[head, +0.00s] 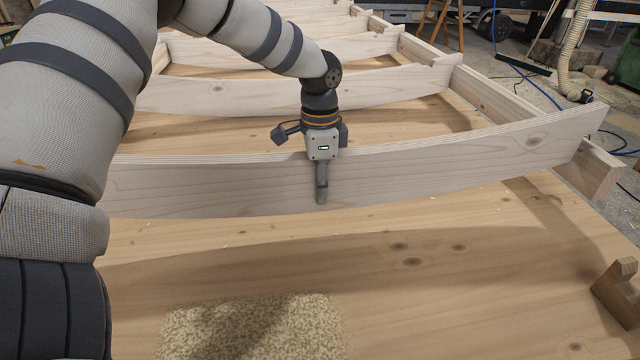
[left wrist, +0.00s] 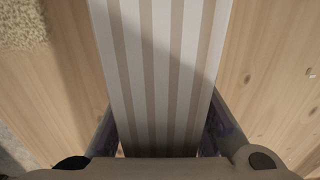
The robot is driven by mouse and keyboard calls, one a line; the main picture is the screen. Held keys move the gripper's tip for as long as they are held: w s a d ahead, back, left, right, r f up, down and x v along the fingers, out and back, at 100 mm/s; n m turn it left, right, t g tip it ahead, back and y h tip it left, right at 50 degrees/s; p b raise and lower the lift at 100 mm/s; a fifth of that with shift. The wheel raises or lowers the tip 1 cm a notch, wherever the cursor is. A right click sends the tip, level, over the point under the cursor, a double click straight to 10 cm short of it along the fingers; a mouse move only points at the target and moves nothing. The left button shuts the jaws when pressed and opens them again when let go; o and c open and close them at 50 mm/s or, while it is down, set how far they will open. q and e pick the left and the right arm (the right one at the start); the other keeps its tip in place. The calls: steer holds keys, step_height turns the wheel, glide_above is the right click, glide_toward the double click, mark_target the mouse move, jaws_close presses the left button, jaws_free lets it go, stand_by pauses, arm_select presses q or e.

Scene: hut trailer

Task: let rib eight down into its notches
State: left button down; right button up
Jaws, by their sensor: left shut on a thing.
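Rib eight (head: 440,165) is a long, pale, slightly curved plywood board standing on edge across the front of the frame. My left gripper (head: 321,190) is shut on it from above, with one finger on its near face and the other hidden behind. In the left wrist view the rib's striped ply edge (left wrist: 163,70) runs between the fingers (left wrist: 160,140). At right the rib's end crosses the side rail (head: 600,170) and stands higher than the rail. The notch there is hidden, so I cannot tell how deep it sits. The left end is hidden behind my arm. My right gripper is not in view.
Several similar ribs (head: 290,92) cross the frame behind. A wooden deck (head: 420,270) lies beneath, with a tan speckled patch (head: 250,330) in front. A small notched wooden block (head: 620,290) stands at right.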

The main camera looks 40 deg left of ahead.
mark_target(320, 207)
arm_select(q)
steer(key=shift+f, duration=0.9)
steer(key=shift+f+b, duration=0.3)
steer(key=shift+f, duration=1.4)
stand_by(0.9)
steer(key=c, duration=1.2)
jaws_free()
steer(key=shift+c, duration=0.2)
steer(key=shift+s+f, duration=0.1)
steer(key=shift+f, duration=0.1)
step_height(320, 207, up, 12)
steer(key=shift+r, duration=0.15)
